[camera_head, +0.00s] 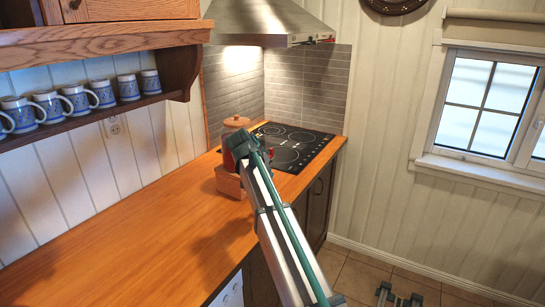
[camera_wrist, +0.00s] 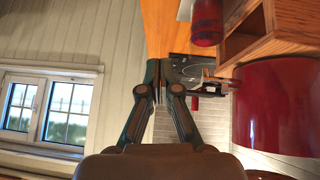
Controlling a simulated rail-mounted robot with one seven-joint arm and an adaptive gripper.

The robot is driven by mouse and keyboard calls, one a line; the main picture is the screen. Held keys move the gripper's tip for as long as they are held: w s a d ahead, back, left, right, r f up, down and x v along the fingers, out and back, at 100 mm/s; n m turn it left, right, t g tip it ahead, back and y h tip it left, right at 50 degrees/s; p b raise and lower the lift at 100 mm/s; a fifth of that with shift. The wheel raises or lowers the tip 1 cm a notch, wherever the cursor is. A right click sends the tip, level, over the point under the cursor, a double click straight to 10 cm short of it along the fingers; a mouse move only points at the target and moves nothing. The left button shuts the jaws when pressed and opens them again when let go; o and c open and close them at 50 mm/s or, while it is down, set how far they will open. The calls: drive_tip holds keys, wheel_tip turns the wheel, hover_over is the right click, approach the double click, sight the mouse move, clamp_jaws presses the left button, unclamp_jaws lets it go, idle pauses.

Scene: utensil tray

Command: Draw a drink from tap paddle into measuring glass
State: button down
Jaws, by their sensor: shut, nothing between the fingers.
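A red drum-shaped dispenser (camera_wrist: 275,103) fills the right of the wrist view. In the head view it is mostly hidden behind my arm, with its wooden lid (camera_head: 237,122) showing above. A small tap (camera_wrist: 212,80) sticks out from its side towards my fingers, with a small red part that may be the paddle. A red translucent cylinder (camera_wrist: 207,22), possibly the measuring glass, stands at the top of the wrist view beside the wooden stand. My gripper (camera_wrist: 166,65) is shut and empty, its tips just left of the tap; contact cannot be told.
The dispenser's wooden stand (camera_head: 229,182) rests on the orange wooden counter (camera_head: 110,235). A black cooktop (camera_head: 293,150) lies behind it under a hood (camera_head: 265,20). Several blue mugs (camera_head: 77,99) line a shelf at left. The counter's near part is clear.

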drive_tip(key=w+a+r+m+t, duration=0.1)
drive_tip(key=a+r, duration=0.4)
drive_tip(key=r, duration=0.8)
drive_tip(key=shift+w+a+r, duration=0.15)
drive_tip(key=shift+w+r, duration=0.1)
drive_tip(key=shift+w, duration=0.3)
drive_tip(key=s+f+p+x, duration=0.1)
drive_tip(key=p+x, duration=0.3)
drive_tip(key=x, duration=0.9)
drive_tip(key=shift+s+a+f+p, duration=0.25)
drive_tip(key=shift+a+f+p, duration=0.05)
drive_tip(key=shift+a+p, duration=0.05)
drive_tip(key=shift+f+m, duration=0.1)
drive_tip(key=shift+m, duration=0.2)
